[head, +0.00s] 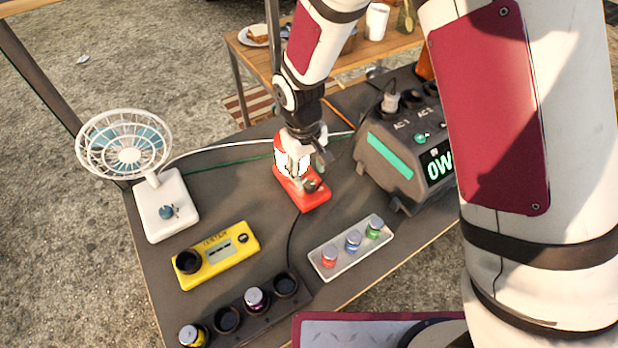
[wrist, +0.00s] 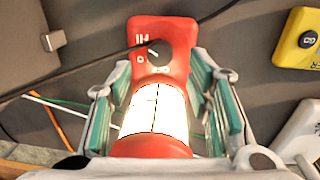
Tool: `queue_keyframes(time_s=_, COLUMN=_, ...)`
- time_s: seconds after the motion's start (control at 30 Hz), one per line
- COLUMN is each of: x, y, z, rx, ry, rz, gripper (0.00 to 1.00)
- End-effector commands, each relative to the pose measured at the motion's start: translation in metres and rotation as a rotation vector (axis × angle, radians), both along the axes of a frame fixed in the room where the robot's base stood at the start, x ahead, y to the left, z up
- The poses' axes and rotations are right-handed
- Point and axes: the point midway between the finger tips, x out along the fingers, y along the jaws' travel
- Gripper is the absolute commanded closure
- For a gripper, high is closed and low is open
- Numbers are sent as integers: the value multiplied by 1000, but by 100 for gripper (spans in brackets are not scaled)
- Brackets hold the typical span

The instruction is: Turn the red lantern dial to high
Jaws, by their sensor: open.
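The red lantern (head: 318,197) stands on the dark tabletop in the head view, partly hidden by my gripper (head: 305,158). In the wrist view the lantern (wrist: 178,28) shows its red base and a bright, glowing white body. Its black dial (wrist: 153,53) sits on the base, with white marks around it and a light pointer line. My gripper (wrist: 162,85) is open, with a green-padded finger on each side of the lantern body. I cannot tell whether either finger touches it.
A fan (head: 165,205) stands at the left. A grey power station (head: 395,150) is close at the right. Cables cross the table.

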Motion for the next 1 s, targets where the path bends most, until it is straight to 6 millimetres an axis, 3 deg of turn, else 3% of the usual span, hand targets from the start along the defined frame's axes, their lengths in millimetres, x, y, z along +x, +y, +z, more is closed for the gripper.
queue_keyframes(time_s=0.2, x=-2, y=3, z=44, rx=2, ry=-2, rz=0, gripper=54)
queue_keyframes(time_s=0.4, x=-2, y=4, z=67, rx=1, ry=-1, rz=0, gripper=54)
queue_keyframes(time_s=1.0, x=-3, y=4, z=72, rx=-1, ry=1, rz=1, gripper=54)
